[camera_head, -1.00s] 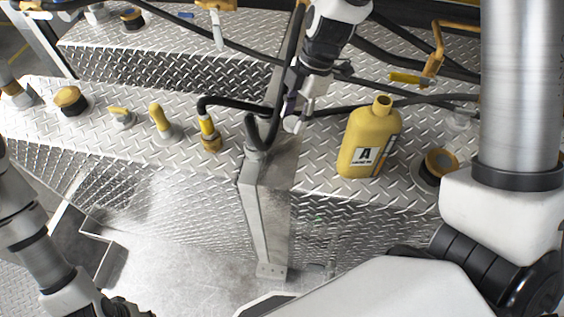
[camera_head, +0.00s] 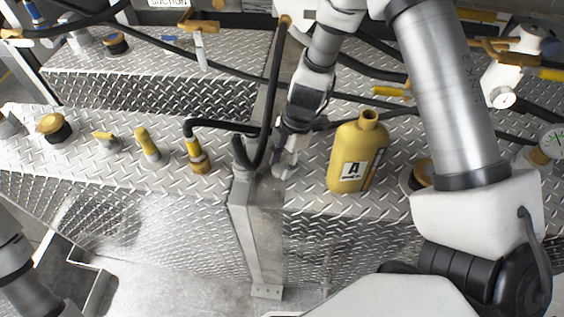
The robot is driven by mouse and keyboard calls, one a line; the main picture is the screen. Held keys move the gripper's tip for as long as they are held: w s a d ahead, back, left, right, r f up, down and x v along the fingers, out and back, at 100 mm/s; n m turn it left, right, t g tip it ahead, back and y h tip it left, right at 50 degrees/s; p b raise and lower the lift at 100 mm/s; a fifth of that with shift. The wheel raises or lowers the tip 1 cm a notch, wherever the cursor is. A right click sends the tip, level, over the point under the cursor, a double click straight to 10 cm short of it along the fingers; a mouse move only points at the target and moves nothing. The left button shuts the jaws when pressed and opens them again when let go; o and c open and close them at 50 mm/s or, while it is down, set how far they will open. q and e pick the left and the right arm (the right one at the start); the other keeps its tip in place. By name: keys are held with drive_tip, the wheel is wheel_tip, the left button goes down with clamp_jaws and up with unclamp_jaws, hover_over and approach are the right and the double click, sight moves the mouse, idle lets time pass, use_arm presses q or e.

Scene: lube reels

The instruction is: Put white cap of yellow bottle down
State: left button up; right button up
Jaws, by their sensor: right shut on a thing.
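The yellow bottle (camera_head: 357,152) with an "A" label stands upright on the diamond-plate deck, its neck open with no cap on it. My right gripper (camera_head: 285,160) reaches down from the top, to the left of the bottle and apart from it, close over the deck. It is shut on the white cap (camera_head: 283,172), which shows small and pale at the fingertips. I cannot tell whether the cap touches the deck. My left gripper is not in view; only part of my left arm shows at the lower left.
Black hoses (camera_head: 262,150) and a metal post (camera_head: 257,235) stand just left of my right gripper. Yellow-capped fittings (camera_head: 147,146) line the deck further left. A round yellow-and-black cap (camera_head: 415,177) sits right of the bottle, partly behind my right arm. The deck's front edge is near.

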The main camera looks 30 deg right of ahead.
drive_tip(key=o, duration=1.2)
drive_tip(key=shift+f, duration=0.1)
drive_tip(key=shift+r+p, duration=0.35)
drive_tip(key=shift+p, duration=0.15)
drive_tip(key=v, duration=1.1)
drive_tip(key=shift+r+p, duration=0.3)
drive_tip(key=shift+p, duration=0.15)
drive_tip(key=shift+d, duration=0.15)
